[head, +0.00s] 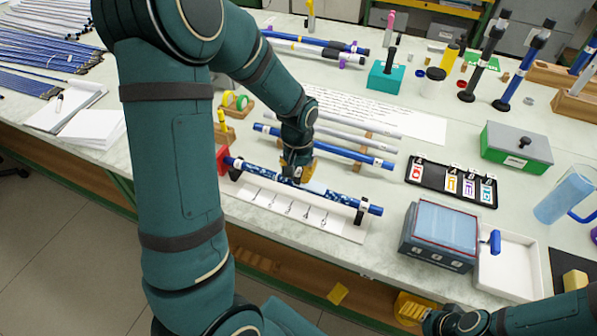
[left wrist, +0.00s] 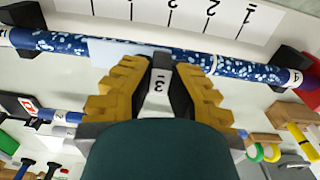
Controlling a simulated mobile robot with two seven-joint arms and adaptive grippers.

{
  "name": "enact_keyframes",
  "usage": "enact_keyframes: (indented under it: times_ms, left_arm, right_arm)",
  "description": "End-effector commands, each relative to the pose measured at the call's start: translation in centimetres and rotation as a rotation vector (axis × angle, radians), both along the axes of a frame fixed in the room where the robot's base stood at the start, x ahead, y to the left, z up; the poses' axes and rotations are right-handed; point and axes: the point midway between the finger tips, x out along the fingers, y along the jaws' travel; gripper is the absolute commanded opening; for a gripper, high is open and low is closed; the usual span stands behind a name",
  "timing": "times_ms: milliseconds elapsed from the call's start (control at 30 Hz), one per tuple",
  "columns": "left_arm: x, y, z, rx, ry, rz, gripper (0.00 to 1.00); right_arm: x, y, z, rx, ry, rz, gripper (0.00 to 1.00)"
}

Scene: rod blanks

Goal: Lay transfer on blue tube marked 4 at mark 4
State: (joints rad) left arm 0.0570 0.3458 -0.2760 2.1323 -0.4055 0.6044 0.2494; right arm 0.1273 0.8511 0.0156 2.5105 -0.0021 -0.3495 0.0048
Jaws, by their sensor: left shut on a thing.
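The blue tube (head: 345,200) with white-speckled patches lies level in two black supports over a white strip with marks. It also shows in the left wrist view (left wrist: 55,42); a white end label (left wrist: 296,77) looks like 4. My left gripper (head: 300,172) is over the tube's middle, its yellow fingers (left wrist: 158,62) shut on a grey handle (left wrist: 158,88) that reads like 3. A pale transfer sheet (left wrist: 112,52) lies along or just above the tube beside the fingertips, near marks 3 and 4; contact is unclear. My right gripper (head: 412,308) is low at the front, partly visible.
The white marked strip (head: 290,208) lies along the table's front edge. A black tray (head: 436,185) with several tagged cards is to the right. A grey box with a clear top (head: 440,232), a white tray (head: 512,265) and a green box (head: 515,148) are further right. Another blue tube (head: 345,153) lies behind.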

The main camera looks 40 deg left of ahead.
Motion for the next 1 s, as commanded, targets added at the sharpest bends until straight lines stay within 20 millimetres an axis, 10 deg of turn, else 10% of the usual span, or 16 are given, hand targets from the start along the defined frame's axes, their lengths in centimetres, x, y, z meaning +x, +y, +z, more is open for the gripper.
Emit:
enact_keyframes:
  times_ms: [1000]
  left_arm:
    - [0.0, 0.0, 5.7, 0.000, 0.000, 0.000, 0.00]
  right_arm:
    - [0.0, 0.0, 4.6, 0.000, 0.000, 0.000, 0.61]
